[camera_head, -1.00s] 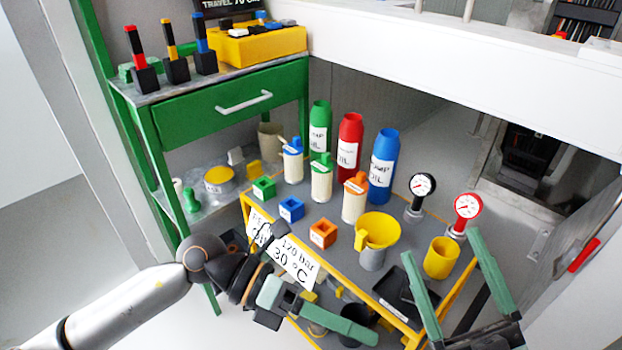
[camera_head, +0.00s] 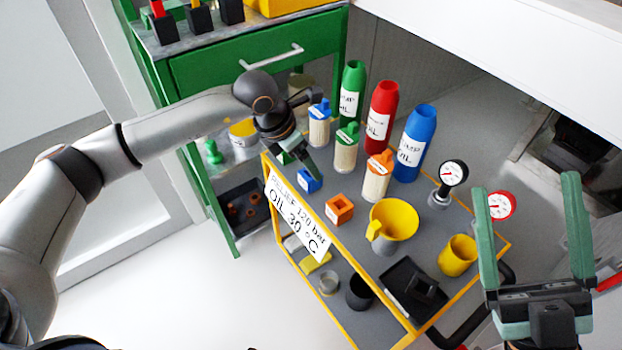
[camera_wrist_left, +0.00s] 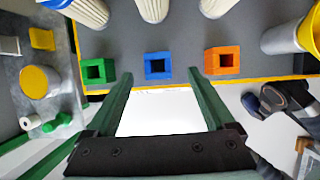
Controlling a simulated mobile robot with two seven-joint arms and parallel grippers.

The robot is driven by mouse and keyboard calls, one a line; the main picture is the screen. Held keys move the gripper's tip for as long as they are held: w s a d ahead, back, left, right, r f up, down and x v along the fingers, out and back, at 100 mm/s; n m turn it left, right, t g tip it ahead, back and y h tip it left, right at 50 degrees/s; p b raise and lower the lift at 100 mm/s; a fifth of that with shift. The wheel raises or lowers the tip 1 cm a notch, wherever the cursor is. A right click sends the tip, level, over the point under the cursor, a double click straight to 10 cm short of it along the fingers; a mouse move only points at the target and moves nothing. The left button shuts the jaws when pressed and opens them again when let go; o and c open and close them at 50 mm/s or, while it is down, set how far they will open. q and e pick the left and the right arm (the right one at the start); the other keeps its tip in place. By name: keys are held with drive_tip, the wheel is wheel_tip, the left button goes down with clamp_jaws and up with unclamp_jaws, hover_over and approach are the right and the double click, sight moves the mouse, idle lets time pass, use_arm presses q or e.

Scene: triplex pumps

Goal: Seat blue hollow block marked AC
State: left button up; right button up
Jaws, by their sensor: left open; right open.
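The blue hollow block (camera_head: 309,181) sits on the grey top of the cart, near its yellow front edge. In the left wrist view the blue block (camera_wrist_left: 158,66) shows its square opening, between the green and orange blocks. Its marking is too small to read. My left gripper (camera_head: 299,160) is open above and beside it, partly hiding the green block. In the left wrist view the left gripper's fingertips (camera_wrist_left: 160,74) are spread to either side of the blue block, with nothing held. My right gripper (camera_head: 530,190) is open and empty at the right.
A green hollow block (camera_wrist_left: 98,71) and an orange hollow block (camera_head: 339,208) flank the blue one. Behind stand capped bottles (camera_head: 376,176) and tall oil bottles (camera_head: 381,115). A yellow funnel (camera_head: 394,220), yellow cup (camera_head: 458,255) and black tray (camera_head: 412,290) lie rightward. A green drawer table (camera_head: 240,70) stands behind left.

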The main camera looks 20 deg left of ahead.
sight(310, 179)
use_arm(q)
drive_tip(key=shift+w+d+f, duration=0.2)
drive_tip(key=shift+f, duration=0.45)
drive_tip(key=x, duration=0.1)
drive_tip(key=b+x, duration=0.1)
drive_tip(key=x, duration=0.1)
drive_tip(key=b+x, duration=0.1)
drive_tip(key=x, duration=0.1)
drive_tip(key=shift+a+f, duration=0.15)
drive_tip(key=shift+a, duration=0.1)
use_arm(e)
drive_tip(key=shift+s+a+f+n+y, duration=0.15)
drive_tip(key=shift+s+f+n+y, duration=0.25)
drive_tip(key=shift+y, duration=0.3)
use_arm(q)
clamp_jaws()
drive_tip(key=shift+w, duration=0.1)
